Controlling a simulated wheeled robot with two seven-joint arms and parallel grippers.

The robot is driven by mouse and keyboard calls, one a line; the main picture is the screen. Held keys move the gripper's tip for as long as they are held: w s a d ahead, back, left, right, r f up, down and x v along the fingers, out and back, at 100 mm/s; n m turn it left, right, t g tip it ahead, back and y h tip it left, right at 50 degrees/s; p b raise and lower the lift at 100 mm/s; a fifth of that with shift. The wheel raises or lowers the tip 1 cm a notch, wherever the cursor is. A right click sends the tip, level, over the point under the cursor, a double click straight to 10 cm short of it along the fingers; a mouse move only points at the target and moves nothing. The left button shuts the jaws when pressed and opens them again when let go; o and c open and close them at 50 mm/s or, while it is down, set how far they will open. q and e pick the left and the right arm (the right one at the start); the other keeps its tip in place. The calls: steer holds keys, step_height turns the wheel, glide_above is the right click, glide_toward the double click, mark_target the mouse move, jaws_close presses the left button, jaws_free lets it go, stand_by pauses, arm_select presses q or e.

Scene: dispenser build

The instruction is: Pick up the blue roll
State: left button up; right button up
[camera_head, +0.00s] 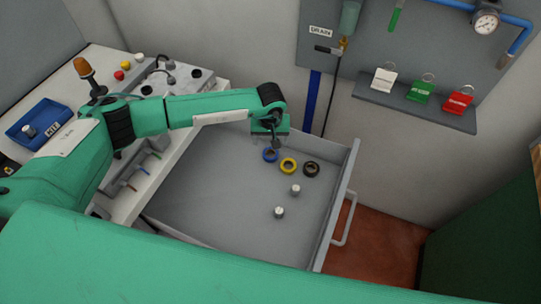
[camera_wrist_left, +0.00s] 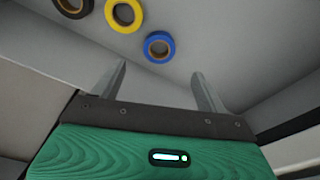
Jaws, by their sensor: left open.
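The blue roll (camera_head: 270,155) is a small ring lying flat on the drawer floor, at the left end of a row of three rolls. It also shows in the left wrist view (camera_wrist_left: 148,47), ahead of the fingertips and roughly between their lines. My left gripper (camera_head: 275,143) reaches down from above into the drawer, close to the blue roll and partly overlapping it in the head view. Its two fingers (camera_wrist_left: 158,78) stand apart with nothing between them. My right gripper is not in view.
A yellow roll (camera_head: 288,165) and a black roll (camera_head: 311,169) lie right of the blue one. Two small metal cylinders (camera_head: 295,190) (camera_head: 279,212) stand nearer. The open grey drawer (camera_head: 338,200) has raised walls. A shelf (camera_head: 415,102) with tags is on the wall.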

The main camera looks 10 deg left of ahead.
mark_target(270, 153)
arm_select(q)
step_height(270, 153, down, 2)
steer(key=shift+w+f+b, duration=0.15)
steer(key=shift+b, duration=0.15)
steer(key=shift+w+f, duration=0.15)
steer(key=shift+f, duration=0.3)
steer(key=shift+w+f, duration=0.1)
steer(key=shift+f, duration=0.2)
steer(key=f+b, duration=0.1)
steer(key=f, duration=0.2)
steer(key=f+b, duration=0.1)
steer(key=f, duration=0.1)
steer(key=shift+w+a+f+b, duration=0.1)
steer(key=shift+w+b, duration=0.2)
steer(key=shift+c, duration=0.8)
steer(key=c, duration=0.9)
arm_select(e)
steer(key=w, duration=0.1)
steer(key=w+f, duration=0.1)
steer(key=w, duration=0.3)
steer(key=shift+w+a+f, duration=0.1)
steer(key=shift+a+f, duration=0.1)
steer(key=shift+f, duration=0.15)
